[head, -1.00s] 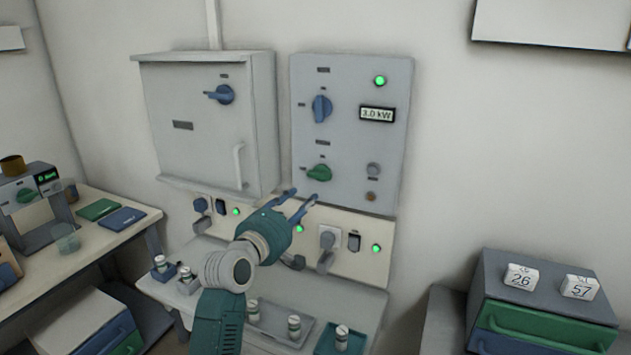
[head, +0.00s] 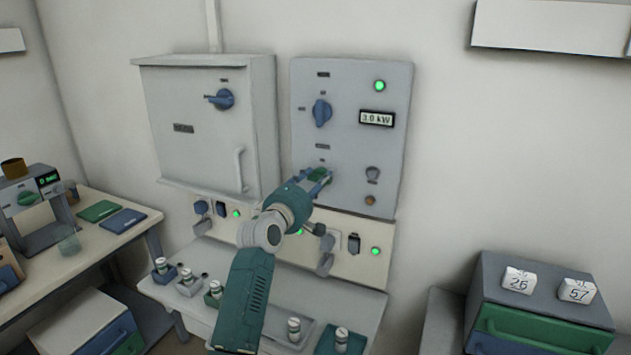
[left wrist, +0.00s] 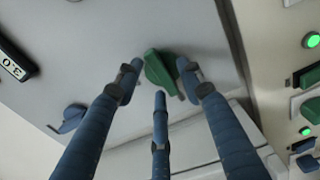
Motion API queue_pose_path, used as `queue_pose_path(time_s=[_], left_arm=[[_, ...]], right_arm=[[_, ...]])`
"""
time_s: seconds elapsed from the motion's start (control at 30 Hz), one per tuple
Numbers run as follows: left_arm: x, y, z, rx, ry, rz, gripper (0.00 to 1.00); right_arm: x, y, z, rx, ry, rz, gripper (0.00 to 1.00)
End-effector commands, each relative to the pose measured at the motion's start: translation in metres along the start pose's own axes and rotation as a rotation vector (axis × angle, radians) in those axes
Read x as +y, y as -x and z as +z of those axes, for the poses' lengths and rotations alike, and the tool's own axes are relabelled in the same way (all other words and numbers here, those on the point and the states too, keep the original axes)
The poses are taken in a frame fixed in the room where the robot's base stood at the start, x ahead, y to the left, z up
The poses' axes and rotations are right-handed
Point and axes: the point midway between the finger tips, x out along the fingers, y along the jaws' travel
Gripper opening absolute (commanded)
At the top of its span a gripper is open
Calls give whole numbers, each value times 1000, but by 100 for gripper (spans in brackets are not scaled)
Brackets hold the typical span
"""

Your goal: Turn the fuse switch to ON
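The grey control panel (head: 345,150) on the wall carries a green rotary knob (head: 318,174) low on its left side and a blue rotary knob (head: 321,112) above it. I cannot read which label marks the fuse switch. My left gripper (head: 314,177) is at the green knob and partly hides it. In the left wrist view, the green knob (left wrist: 158,70) lies between the spread blue fingertips of the gripper (left wrist: 160,80), which is open. I cannot tell whether any finger touches the knob. The blue knob (left wrist: 72,117) shows there too. My right gripper is not in view.
A grey cabinet (head: 205,140) with a blue switch (head: 221,99) and a handle is left of the panel. The panel has a lit green lamp (head: 380,86) and a 3.0 kW display (head: 377,118). Sockets and small vials are below. A drawer unit (head: 540,310) stands at right.

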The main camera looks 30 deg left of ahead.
Motion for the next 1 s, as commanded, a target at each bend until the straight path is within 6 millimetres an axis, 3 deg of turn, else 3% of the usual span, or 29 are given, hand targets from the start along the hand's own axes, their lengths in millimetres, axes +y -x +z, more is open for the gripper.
queue_pose_path(time_s=[0.17, 0.37, 0.73, 1.0], left_arm=[[0, 0, 0, 0, -1, 1, 39], [0, 0, 0, 0, -1, 1, 0], [0, 0, 0, 0, -41, -1, 0], [1, 0, 1, 0, -204, -2, 0]], right_arm=[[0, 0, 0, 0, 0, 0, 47], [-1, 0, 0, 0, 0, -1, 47], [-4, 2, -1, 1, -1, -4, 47], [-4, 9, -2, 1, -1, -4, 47]])
